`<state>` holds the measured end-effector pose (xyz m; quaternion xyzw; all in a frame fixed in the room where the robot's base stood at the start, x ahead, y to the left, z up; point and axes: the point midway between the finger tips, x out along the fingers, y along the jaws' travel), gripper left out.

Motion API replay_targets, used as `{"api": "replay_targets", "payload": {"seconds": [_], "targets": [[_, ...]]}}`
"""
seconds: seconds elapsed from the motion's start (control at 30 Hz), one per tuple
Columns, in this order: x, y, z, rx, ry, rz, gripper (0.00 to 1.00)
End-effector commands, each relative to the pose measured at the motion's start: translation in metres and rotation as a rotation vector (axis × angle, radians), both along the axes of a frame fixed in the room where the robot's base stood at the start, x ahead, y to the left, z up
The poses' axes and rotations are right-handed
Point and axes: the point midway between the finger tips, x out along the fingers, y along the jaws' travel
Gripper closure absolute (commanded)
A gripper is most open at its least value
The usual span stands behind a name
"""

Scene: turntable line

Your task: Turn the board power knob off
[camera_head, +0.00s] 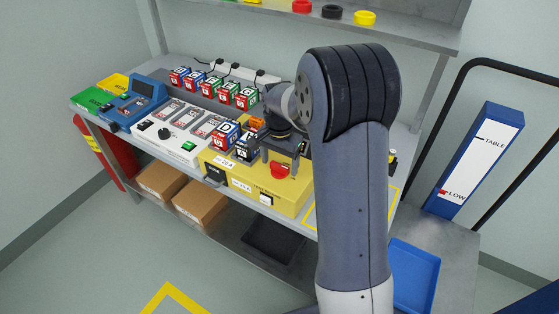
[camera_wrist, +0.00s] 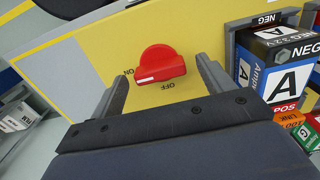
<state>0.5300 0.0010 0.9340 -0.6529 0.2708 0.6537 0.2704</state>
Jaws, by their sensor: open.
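The red power knob (camera_wrist: 160,62) sits on the yellow board (camera_wrist: 85,50). Its white pointer mark lies at the left end of its grip bar, towards the ON label; the OFF label is below the knob in the wrist view. The knob also shows in the head view (camera_head: 280,171), on the board's top. My gripper (camera_wrist: 162,73) is open, with one finger left and one right of the knob and visible gaps on both sides. It also shows in the head view (camera_head: 279,158), over the board just behind the knob.
Battery-like blocks marked A (camera_wrist: 285,75) and D (camera_head: 226,135) stand close by. A white panel with a black knob (camera_head: 164,133) lies left of the board. A shelf (camera_head: 410,32) hangs above the table. A blue tray (camera_head: 413,270) is at the lower right.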

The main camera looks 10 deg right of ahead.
Motion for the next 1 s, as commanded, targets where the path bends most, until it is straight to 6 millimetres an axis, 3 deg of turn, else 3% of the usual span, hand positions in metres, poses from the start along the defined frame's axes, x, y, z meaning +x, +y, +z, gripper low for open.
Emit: {"api": "replay_targets", "payload": {"seconds": [0.27,0.8,1.0], "targets": [[0.0001,0.0000,-0.0013,0.000,-0.001,0.000,0.24],[0.0002,0.0001,-0.0009,0.000,-0.001,0.000,0.68],[0.0002,0.0001,-0.0008,0.000,-0.001,0.012,0.68]]}}
